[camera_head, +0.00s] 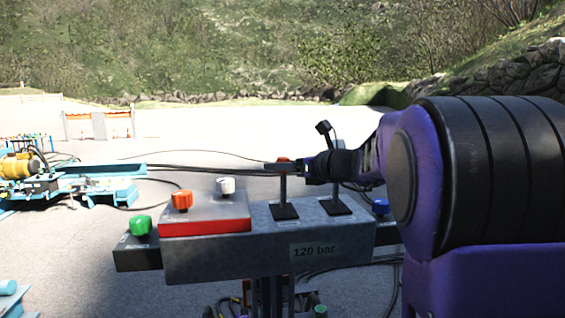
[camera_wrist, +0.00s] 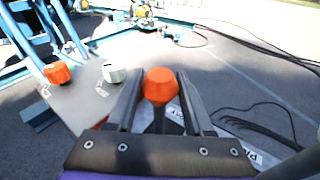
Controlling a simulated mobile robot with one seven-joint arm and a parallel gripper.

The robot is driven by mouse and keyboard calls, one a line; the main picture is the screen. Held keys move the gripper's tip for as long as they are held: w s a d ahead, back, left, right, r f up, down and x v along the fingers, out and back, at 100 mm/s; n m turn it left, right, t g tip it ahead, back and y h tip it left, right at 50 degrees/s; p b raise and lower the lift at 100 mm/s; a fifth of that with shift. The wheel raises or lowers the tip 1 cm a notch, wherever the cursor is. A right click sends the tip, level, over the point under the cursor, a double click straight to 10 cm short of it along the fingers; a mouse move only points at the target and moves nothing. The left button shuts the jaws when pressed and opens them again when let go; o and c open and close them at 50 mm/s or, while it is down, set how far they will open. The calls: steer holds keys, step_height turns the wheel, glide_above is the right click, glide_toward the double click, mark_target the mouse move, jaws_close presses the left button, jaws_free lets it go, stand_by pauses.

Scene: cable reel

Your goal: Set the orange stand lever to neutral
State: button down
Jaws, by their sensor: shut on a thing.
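The orange stand lever (camera_wrist: 160,86) has a round orange knob on a dark stem. In the wrist view its knob sits between the two fingers of my gripper (camera_wrist: 158,78), which is shut on it. In the head view the lever's dark stem (camera_head: 283,188) stands about upright on the grey control stand (camera_head: 215,261). My gripper (camera_head: 292,168) reaches its top from the right and hides part of the knob.
A second lever with a black knob (camera_head: 323,127) stands just right, partly behind my gripper. An orange knob (camera_head: 182,201) and a white knob (camera_head: 225,186) sit on a red-edged box. A green knob (camera_head: 141,226) is left; a blue knob (camera_head: 381,207) is right.

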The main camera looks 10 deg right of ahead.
steer(key=shift+f, duration=0.1)
steer(key=shift+c, duration=1.6)
jaws_free()
steer(key=shift+s+d, duration=0.1)
steer(key=shift+s, duration=0.05)
